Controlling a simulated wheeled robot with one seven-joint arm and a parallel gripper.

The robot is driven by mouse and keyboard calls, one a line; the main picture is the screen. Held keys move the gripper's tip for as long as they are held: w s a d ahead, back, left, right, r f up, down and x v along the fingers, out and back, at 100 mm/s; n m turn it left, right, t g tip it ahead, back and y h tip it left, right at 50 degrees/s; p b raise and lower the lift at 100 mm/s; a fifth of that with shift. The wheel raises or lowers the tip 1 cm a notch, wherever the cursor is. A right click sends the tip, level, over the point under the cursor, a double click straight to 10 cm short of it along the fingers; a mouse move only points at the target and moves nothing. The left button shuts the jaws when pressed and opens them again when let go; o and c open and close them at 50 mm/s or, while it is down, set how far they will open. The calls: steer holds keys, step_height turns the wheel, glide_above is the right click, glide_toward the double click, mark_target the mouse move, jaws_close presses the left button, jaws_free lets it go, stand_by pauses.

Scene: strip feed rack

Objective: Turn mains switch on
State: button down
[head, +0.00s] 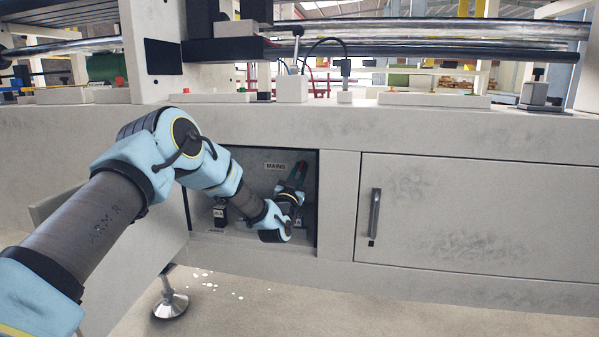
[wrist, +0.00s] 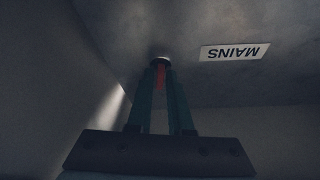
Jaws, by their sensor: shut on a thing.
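The red mains switch (wrist: 161,76) is on the dark back panel of the open compartment (wrist: 120,30), between my fingertips in the wrist view. My gripper (wrist: 161,68) has two teal fingers closed on it, with the fingertips up against a dark round base at the panel. The MAINS label (wrist: 235,52) is beside it and appears upside down in the wrist view. In the head view my gripper (head: 297,175) is inside the compartment, next to the MAINS label (head: 275,166). The switch itself is mostly hidden there by my fingers.
My arm reaches in through the compartment opening. A small dark device (head: 220,213) sits low at the left inside. A closed cabinet door (head: 470,215) with a grey handle (head: 374,214) is to the right. The open door (head: 62,203) stands out at the left.

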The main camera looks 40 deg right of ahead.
steer(key=shift+f+n+t+y, duration=0.1)
steer(key=shift+n+t+y, duration=0.55)
steer(key=shift+n, duration=1.05)
steer(key=c, duration=1)
jaws_free()
steer(key=shift+o, duration=0.2)
steer(key=p+v, duration=0.4)
steer(key=v, duration=0.6)
steer(key=shift+s+a+f, duration=0.2)
steer(key=shift+s+f, duration=0.05)
steer(key=shift+f, duration=0.1)
